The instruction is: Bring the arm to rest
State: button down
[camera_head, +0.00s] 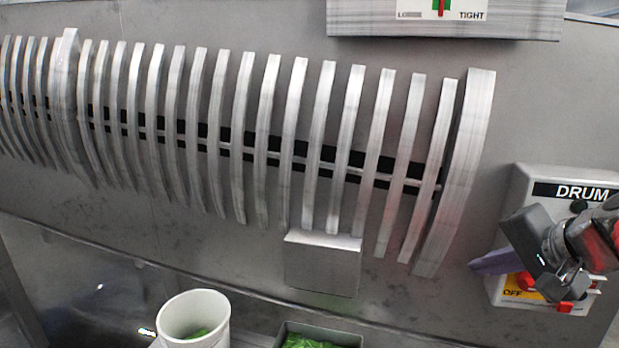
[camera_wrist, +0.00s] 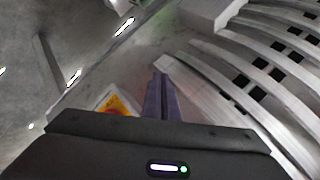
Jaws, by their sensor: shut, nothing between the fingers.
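My gripper (camera_head: 476,266) is at the right of the head view, in front of the drum control box (camera_head: 520,185). Its purple fingers point left, just past the box's left edge. In the wrist view the fingers (camera_wrist: 159,78) lie together, shut with nothing between them. My arm and gripper body hide much of the box's middle. A yellow plate (camera_head: 512,293) marked OFF and red parts show partly behind the gripper. In the wrist view a yellow and red part of the box (camera_wrist: 117,106) shows left of the fingers.
A row of curved metal slats (camera_head: 295,140) fills the wall left of my gripper. A metal block (camera_head: 322,265) juts out below it. A white bucket (camera_head: 194,312) and a dark tray (camera_head: 340,332), both with greens, are at the bottom. A LOOSE/TIGHT panel (camera_head: 400,24) is at top.

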jog(key=s+a+f+n+g+h, duration=0.2)
jog(key=s+a+f+n+g, duration=0.1)
jog(key=s+a+f+n, duration=0.8)
jog(key=s+a+f, duration=0.3)
jog(key=a, duration=0.1)
jog(key=shift+s+a+f+n+g, duration=0.15)
jog(key=shift+a+n+g, duration=0.15)
jog(key=shift+a+n, duration=0.1)
